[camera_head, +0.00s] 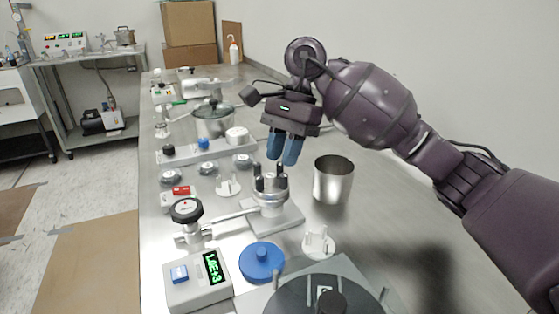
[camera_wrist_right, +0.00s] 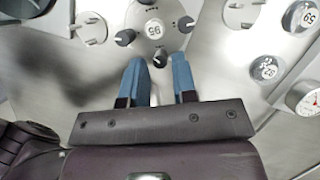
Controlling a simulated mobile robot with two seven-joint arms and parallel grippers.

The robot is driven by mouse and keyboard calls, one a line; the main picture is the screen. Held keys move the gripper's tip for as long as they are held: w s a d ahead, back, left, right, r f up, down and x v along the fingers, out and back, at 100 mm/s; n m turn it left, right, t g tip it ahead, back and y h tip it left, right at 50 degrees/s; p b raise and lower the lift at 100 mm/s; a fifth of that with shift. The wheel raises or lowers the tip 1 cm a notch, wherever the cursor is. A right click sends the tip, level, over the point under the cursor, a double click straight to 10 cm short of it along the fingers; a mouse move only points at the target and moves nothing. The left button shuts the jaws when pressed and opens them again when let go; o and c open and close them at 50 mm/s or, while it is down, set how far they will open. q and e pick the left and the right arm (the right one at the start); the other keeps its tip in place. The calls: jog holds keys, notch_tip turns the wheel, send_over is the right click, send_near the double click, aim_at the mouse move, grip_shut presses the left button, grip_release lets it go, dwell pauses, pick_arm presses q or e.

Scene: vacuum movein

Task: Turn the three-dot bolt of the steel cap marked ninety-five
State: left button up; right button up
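The steel cap marked 95 (camera_wrist_right: 153,29) is a round disc with several dark bolts around its rim. In the head view the cap (camera_head: 270,194) sits on a steel fitting on a square plate. In the right wrist view one bolt (camera_wrist_right: 160,58) is nearest my fingers, one (camera_wrist_right: 125,37) is at left and one (camera_wrist_right: 186,24) at right. The dot marks are too small to match surely to a bolt. My right gripper (camera_head: 281,161) is above the cap, its blue fingers pointing down. In the wrist view the gripper (camera_wrist_right: 161,72) is open and empty, apart from the nearest bolt. My left gripper is out of view.
A steel cup (camera_head: 333,180) stands right of the cap. A lidded pot (camera_head: 213,122) is behind.

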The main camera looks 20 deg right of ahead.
jog(key=shift+x, duration=0.75)
grip_shut()
jog(key=shift+r+m, duration=0.25)
jog(key=shift+m, duration=0.15)
jog(key=shift+m+t+p, duration=0.3)
jog(key=shift+p, duration=0.05)
jog(key=shift+f, duration=0.2)
grip_release()
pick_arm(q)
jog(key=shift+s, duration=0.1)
